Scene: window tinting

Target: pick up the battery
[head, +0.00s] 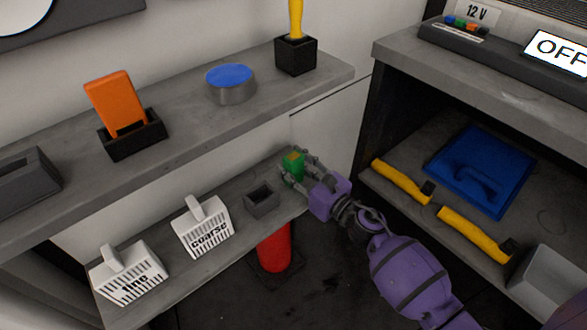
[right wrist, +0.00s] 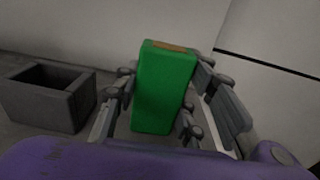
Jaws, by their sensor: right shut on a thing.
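The battery (head: 293,163) is a green block with a small tan patch on top. It is at the right end of the lower shelf in the head view. My right gripper (head: 297,172) is shut on it, with fingers on both sides. In the right wrist view the green battery (right wrist: 163,88) stands upright between the fingers of the right gripper (right wrist: 160,105). Whether its bottom touches the shelf is hidden. My left gripper is not in view.
An empty grey holder (head: 261,199) is just left of the battery. White boxes marked coarse (head: 206,236) and fine (head: 128,279) stand further left on the lower shelf (head: 170,272). The upper shelf (head: 185,130) overhangs behind. A red cylinder (head: 274,248) stands below.

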